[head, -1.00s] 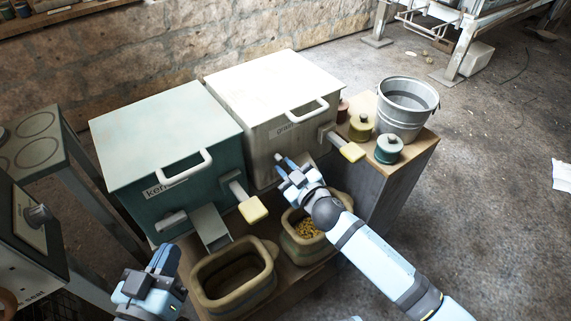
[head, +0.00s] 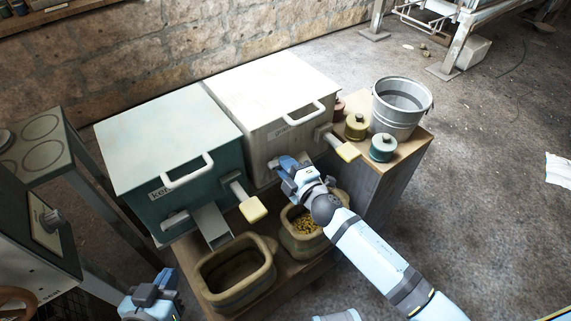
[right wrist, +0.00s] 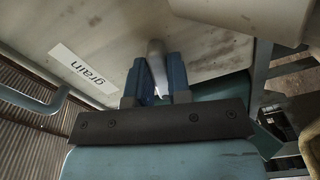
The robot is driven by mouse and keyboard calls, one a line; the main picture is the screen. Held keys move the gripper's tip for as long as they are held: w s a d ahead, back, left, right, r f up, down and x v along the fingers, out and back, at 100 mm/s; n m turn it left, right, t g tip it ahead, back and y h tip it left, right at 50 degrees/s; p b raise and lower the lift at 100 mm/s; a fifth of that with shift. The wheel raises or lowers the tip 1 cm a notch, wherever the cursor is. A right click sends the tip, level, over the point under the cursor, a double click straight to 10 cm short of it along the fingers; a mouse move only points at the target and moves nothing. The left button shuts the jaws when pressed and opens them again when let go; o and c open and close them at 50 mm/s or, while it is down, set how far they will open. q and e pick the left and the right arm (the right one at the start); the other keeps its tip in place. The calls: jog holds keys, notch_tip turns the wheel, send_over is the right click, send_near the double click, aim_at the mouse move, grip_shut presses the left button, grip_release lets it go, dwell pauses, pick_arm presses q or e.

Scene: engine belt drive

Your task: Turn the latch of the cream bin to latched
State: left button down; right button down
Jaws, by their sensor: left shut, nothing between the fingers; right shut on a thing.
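The cream bin (head: 272,90) stands beside the teal bin, its lid down. My right gripper (head: 286,166) is at the lower left of its front face. In the right wrist view the gripper (right wrist: 157,78) is shut on a rounded grey latch handle (right wrist: 156,52), which stands against the cream front (right wrist: 115,35) near the "grain" label (right wrist: 83,69). The gripper hides the latch in the head view, so I cannot tell there how far it is turned. My left gripper (head: 158,284) is shut and empty at the lower left.
The teal bin (head: 165,115) has its own chute and a yellow-ended lever (head: 253,209). Another yellow-ended lever (head: 347,151) juts out right of my right gripper. Two tubs (head: 235,285) (head: 302,240) stand below; a bucket (head: 402,112) and small canisters (head: 383,147) stand right.

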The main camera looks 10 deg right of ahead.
pick_arm(q)
jog(key=shift+s+a+f+g, duration=0.15)
jog(key=shift+s+f+g, duration=0.2)
jog(key=shift+f, duration=0.25)
pick_arm(e)
jog(key=shift+r+n, duration=0.1)
jog(key=shift+n, duration=1.5)
jog(key=c, duration=1.1)
grip_release()
pick_arm(q)
jog(key=shift+a, duration=0.1)
pick_arm(e)
jog(key=shift+o, duration=0.2)
pick_arm(q)
jog(key=shift+p, duration=0.45)
pick_arm(e)
jog(key=v, duration=1.3)
jog(key=shift+s, duration=0.4)
jog(key=shift+d, duration=0.15)
